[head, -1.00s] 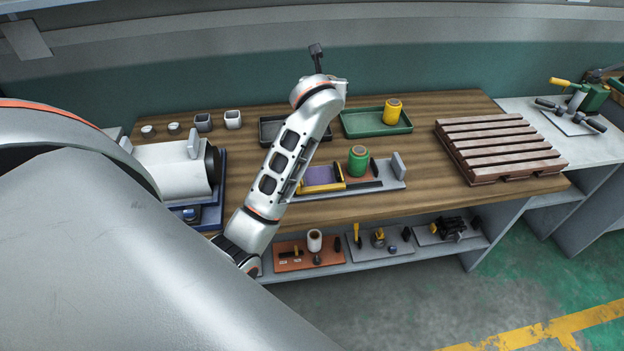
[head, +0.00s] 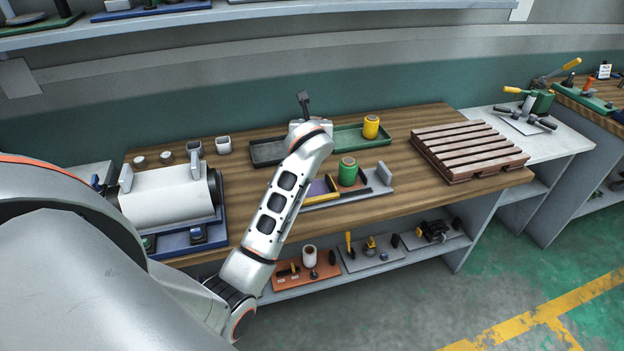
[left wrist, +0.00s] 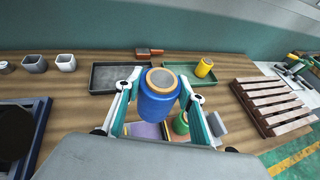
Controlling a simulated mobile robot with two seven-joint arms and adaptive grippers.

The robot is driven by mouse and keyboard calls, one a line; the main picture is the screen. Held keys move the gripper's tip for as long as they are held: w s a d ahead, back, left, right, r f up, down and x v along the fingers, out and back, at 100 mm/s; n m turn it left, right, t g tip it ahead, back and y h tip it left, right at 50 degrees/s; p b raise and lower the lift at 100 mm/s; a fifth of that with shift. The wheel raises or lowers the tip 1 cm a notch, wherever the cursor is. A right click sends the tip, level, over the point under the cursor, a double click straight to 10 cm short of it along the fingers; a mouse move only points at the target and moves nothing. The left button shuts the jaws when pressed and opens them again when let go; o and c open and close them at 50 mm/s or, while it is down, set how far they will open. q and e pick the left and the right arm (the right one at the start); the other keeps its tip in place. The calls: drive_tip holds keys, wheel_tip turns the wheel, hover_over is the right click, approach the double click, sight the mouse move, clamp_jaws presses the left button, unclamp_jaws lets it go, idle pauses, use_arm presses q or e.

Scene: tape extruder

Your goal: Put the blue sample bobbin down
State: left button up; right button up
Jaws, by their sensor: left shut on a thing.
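The blue sample bobbin (left wrist: 158,95) is upright between the fingers of my left gripper (left wrist: 155,92) in the left wrist view. The gripper is shut on it. Behind it in that view are an empty black tray (left wrist: 104,88) and a green tray (left wrist: 176,67) holding a yellow bobbin (left wrist: 204,67). In the head view my own arm hides the gripper and the blue bobbin; the black tray (head: 265,153) and green tray (head: 352,146) show beyond the arm. My right gripper is not in view.
A slatted wooden pallet (head: 470,148) is at right. A white cylindrical machine (head: 170,200) and small pots (head: 223,145) are at left.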

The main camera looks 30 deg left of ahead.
use_arm(q)
wheel_tip(320, 180, down, 16)
drive_tip(key=shift+b, duration=1.1)
drive_tip(key=shift+f, duration=0.3)
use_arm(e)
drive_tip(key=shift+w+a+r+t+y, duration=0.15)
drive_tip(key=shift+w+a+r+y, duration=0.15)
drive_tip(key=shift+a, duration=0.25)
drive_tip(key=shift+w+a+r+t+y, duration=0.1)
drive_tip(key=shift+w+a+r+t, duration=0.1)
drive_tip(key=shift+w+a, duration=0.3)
use_arm(q)
drive_tip(key=shift+f, duration=0.15)
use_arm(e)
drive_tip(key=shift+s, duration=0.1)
use_arm(q)
drive_tip(key=o, duration=1.2)
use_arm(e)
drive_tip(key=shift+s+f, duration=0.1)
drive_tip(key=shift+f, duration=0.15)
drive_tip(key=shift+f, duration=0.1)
